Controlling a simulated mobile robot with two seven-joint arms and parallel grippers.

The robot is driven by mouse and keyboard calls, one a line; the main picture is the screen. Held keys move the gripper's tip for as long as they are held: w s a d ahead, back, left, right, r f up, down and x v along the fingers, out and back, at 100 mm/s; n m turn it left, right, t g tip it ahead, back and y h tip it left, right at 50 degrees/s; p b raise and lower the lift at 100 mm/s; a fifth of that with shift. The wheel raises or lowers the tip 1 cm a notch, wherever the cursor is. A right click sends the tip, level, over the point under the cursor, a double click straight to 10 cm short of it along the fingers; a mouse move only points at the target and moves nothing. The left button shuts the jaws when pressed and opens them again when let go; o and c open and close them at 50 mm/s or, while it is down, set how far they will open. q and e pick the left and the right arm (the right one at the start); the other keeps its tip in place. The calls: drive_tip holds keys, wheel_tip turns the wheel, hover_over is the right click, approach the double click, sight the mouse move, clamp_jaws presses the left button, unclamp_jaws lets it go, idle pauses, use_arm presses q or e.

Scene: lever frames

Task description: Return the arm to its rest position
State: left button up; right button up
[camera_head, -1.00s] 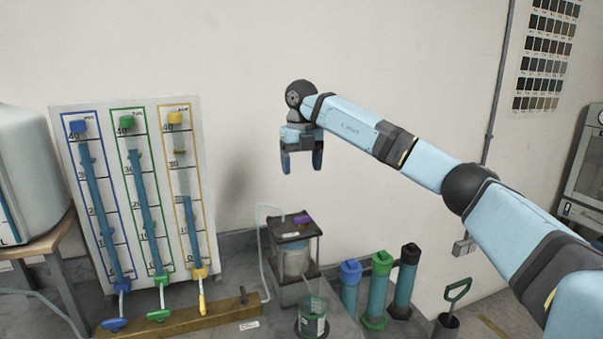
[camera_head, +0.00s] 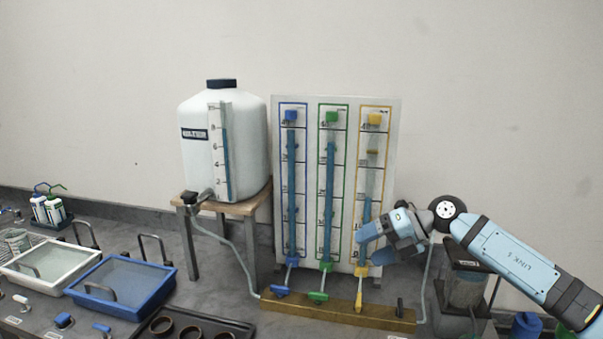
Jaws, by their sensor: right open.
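My right arm (camera_head: 515,262) comes in from the lower right, light blue with dark joints. Its gripper (camera_head: 364,246) points left and is open and empty. In the picture it overlaps the lower right part of the white gauge board (camera_head: 310,180), near the yellow-framed column. I cannot tell how far it is from the board. The board carries blue, green and yellow framed columns, with a blue lever (camera_head: 281,291), a green lever (camera_head: 318,297) and a yellow lever (camera_head: 361,290) below, above a wooden bar (camera_head: 335,311). My left gripper is not in view.
A large white tank (camera_head: 195,155) stands on a wooden stand (camera_head: 228,207) left of the board. A white tray (camera_head: 50,263) and a blue tray (camera_head: 123,285) lie at the left. A clear-walled device (camera_head: 467,290) stands under my arm. The wall above is bare.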

drive_tip(key=s+a+r+m+t+y, duration=0.1)
drive_tip(key=s+a+m+t+y, duration=0.45)
drive_tip(key=a+y, duration=0.2)
drive_tip(key=s+d+f+m+t+h, duration=0.3)
drive_tip(key=s+d+f+m+h, duration=0.6)
drive_tip(key=m, duration=0.5)
drive_tip(key=s+d+f+m+t+h, duration=0.4)
drive_tip(key=s+d+f+m+h, duration=0.25)
drive_tip(key=m+h, duration=0.5)
drive_tip(key=s+d+f+m+g+y, duration=0.15)
drive_tip(key=s+f+g, duration=0.35)
drive_tip(key=s, duration=0.6)
drive_tip(key=s+d+f+m+g, duration=0.1)
drive_tip(key=s+f+m+g, duration=0.25)
drive_tip(key=s+g, duration=0.45)
drive_tip(key=w+a+f+n+t+y+p, duration=0.2)
drive_tip(key=a+f+t+p, duration=0.4)
drive_tip(key=t, duration=0.3)
drive_tip(key=shift+w+a+f+t+y+p, duration=0.15)
drive_tip(key=shift+w+f+t+y+p, duration=0.25)
drive_tip(key=shift+w+y+p, duration=0.4)
drive_tip(key=shift+w, duration=0.25)
